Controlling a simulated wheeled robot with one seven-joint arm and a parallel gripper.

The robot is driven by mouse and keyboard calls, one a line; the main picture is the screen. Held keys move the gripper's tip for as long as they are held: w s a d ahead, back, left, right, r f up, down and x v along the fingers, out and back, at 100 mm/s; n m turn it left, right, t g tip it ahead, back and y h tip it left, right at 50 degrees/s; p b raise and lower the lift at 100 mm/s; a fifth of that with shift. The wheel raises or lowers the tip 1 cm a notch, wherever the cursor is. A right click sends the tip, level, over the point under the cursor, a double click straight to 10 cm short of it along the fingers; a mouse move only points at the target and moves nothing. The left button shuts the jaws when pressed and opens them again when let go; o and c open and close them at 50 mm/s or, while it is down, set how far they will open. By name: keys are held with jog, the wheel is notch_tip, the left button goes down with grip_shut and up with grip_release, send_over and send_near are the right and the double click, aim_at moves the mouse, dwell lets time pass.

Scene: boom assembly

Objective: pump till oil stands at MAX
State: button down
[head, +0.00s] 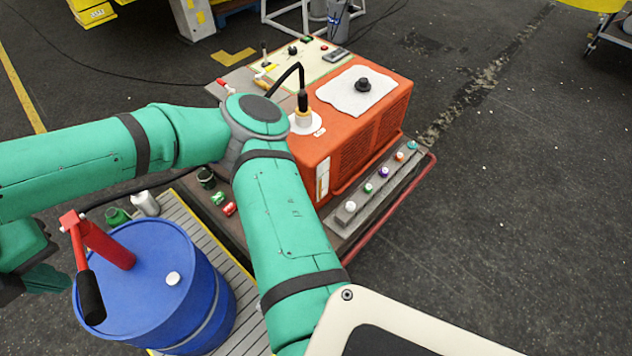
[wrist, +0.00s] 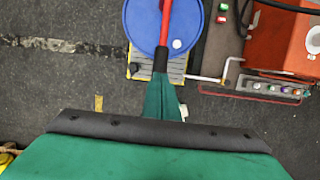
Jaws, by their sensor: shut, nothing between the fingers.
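The blue oil drum (head: 150,290) stands at the lower left and carries a red hand pump (head: 108,245). The pump's lever slants down to a black grip (head: 91,298). In the wrist view, the grip (wrist: 160,62) lies right at the tip of my gripper (wrist: 161,84). My gripper is shut with nothing between its fingers; I cannot tell whether it touches the grip. In the head view, my gripper (head: 52,278) is just left of the drum. The orange tank (head: 350,140) has a narrow pale sight gauge (head: 323,180) on its side; its oil level is too small to read.
A black hose nozzle (head: 303,100) stands in the tank's white-ringed filler. A row of coloured caps (head: 384,172) lies along the tray beside the tank. A green can (head: 117,216) and a silver can (head: 145,203) stand behind the drum. Floor at the right is clear.

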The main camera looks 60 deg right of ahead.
dwell(3.5)
dwell(0.7)
jog(key=s+a+f+x, duration=0.1)
jog(key=s+x, duration=0.1)
jog(key=x, duration=0.7)
jog(key=s+x, duration=0.2)
jog(key=x, duration=0.7)
jog(key=w+v, duration=0.1)
jog(key=v, duration=0.5)
jog(key=w+v, duration=0.1)
jog(key=v, duration=0.5)
jog(key=w+d+r+v, duration=0.1)
jog(key=w+v, duration=0.1)
jog(key=v, duration=0.4)
